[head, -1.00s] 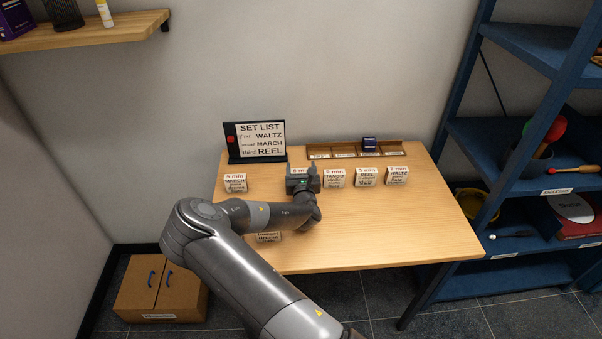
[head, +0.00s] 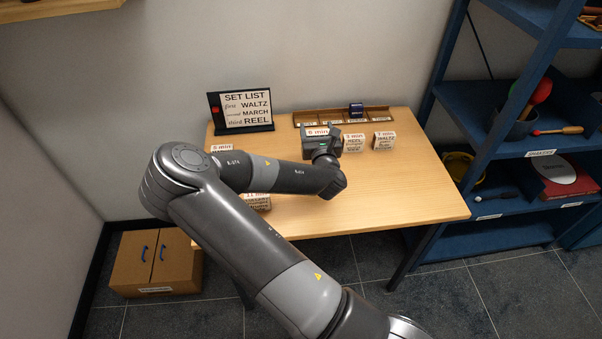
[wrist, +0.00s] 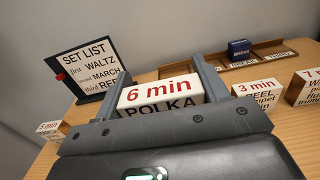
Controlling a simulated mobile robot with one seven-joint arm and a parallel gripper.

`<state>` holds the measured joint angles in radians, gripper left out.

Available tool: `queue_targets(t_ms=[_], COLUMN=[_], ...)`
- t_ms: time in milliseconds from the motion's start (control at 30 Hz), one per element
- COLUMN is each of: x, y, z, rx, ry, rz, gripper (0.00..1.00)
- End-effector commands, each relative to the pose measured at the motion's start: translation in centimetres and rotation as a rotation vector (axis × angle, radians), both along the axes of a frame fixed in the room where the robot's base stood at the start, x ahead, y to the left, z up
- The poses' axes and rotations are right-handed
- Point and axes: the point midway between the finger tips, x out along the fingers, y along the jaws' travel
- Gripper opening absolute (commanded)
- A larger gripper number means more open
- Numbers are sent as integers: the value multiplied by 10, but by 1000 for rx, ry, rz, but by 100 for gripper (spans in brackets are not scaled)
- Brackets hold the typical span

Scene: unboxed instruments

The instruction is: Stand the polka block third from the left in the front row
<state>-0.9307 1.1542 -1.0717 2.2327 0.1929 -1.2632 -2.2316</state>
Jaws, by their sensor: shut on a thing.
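My gripper (head: 321,141) is shut on the polka block (wrist: 163,95), a white block reading "6 min POLKA" in the wrist view. The block sits between the two fingers, its lower part hidden by my gripper. In the head view the top of the polka block (head: 317,132) shows just behind my gripper, left of the reel block (head: 354,142). I cannot tell how high it is above the table. An "11 min" block (head: 257,202) stands near the front left of the table, partly behind my arm. The tango block is not visible now.
The waltz block (head: 384,141) stands right of the reel block. A "5 min" block (wrist: 50,130) is at the left. The set list sign (head: 241,110) and a divided wooden tray (head: 300,119) holding a small dark blue box (head: 356,109) are behind. The table's front right (head: 400,195) is clear.

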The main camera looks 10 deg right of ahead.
Motion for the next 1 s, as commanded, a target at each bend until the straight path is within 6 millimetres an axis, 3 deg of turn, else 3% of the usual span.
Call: queue_targets(t_ms=[200, 400, 567, 733, 1000], x=[-72, -119, -131, -131, -131], y=[51, 76, 82, 81, 81], z=[-13, -18, -30, -53, -73], rx=[14, -8, -19, -20, -19], ry=[0, 10, 15, 14, 13], rz=[-1, 0, 0, 0, 0], gripper=[44, 44, 44, 44, 44])
